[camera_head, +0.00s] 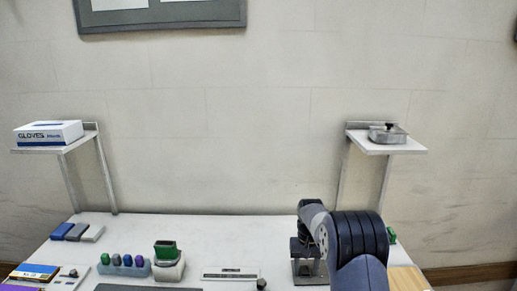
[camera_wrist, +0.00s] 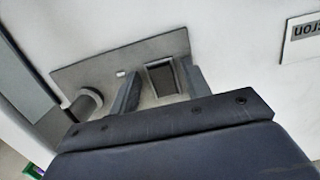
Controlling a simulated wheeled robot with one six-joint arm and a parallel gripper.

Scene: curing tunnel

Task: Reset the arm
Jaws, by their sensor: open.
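My gripper (camera_wrist: 163,82) is open in the wrist view, its two fingers apart. Between and beyond the fingers shows a small dark square recess with a light rim, part of a grey metal fixture (camera_wrist: 95,70) on the white table. I see nothing held in the gripper. In the head view my arm reaches over the right part of the table, and the grey fixture (camera_head: 310,279) shows beneath its end. The fingertips are hard to make out there. I cannot tell whether the fingers touch the fixture.
The white table (camera_head: 225,235) holds a rack of coloured bottles (camera_head: 124,265), a green-topped device (camera_head: 168,260), several small boxes (camera_head: 77,232) and a wooden board (camera_head: 408,279). Wall shelves carry a glove box (camera_head: 48,133) and a lidded metal tin (camera_head: 388,134). The table's back middle is clear.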

